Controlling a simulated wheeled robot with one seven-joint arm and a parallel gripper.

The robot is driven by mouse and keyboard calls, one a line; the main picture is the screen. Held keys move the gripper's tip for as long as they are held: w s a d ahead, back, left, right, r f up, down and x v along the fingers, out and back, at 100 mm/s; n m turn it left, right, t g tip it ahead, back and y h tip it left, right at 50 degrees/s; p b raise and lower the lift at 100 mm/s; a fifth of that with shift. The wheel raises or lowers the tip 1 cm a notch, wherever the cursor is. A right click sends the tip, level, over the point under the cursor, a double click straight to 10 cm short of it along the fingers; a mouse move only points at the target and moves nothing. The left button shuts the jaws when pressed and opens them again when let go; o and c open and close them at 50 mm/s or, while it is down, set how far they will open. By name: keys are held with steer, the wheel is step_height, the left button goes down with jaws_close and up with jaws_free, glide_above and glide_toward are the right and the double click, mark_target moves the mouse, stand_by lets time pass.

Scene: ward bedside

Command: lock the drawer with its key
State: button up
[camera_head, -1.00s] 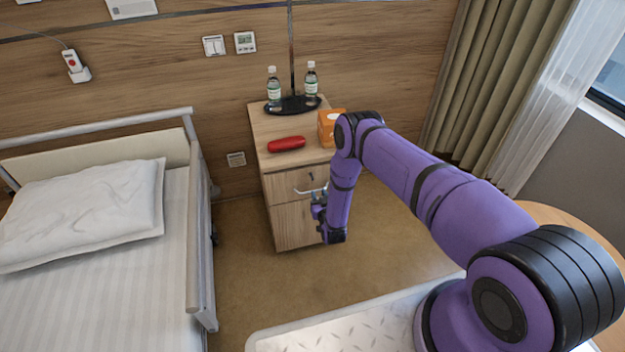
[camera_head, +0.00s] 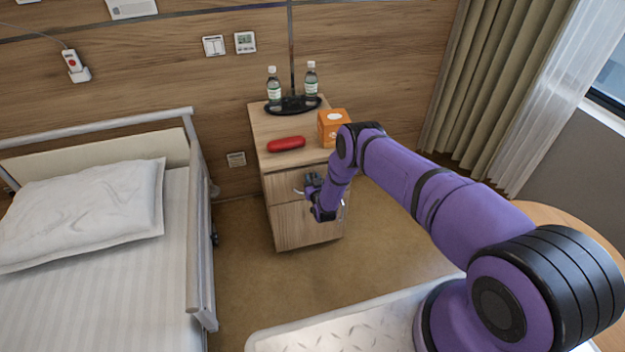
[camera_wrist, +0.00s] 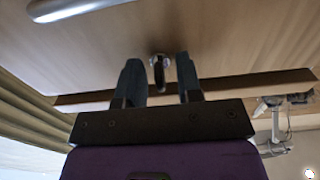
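The bedside cabinet (camera_head: 283,232) has a top drawer (camera_head: 275,186) with a bar handle (camera_head: 298,191), partly hidden by my gripper (camera_head: 311,182) in the head view. In the wrist view, the drawer front fills the upper part and the handle (camera_wrist: 75,9) shows at top left. The key (camera_wrist: 159,74) stands in the lock, with its dark bow towards me. My gripper (camera_wrist: 158,78) is open, with one finger on each side of the key. Gaps show between the key and both fingers. In the head view the key is hidden behind my gripper.
On the cabinet top (camera_head: 268,127) are a red case (camera_head: 286,144), an orange box (camera_head: 332,127) and a black tray with two bottles (camera_head: 274,87). A bed (camera_head: 100,270) stands to the left. The floor (camera_head: 250,285) in front of the cabinet is clear.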

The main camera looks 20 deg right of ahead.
steer(key=shift+w, duration=0.1)
jaws_close()
steer(key=shift+m, duration=0.3)
steer(key=m, duration=1.3)
steer(key=shift+d, duration=0.1)
steer(key=shift+m, duration=2.1)
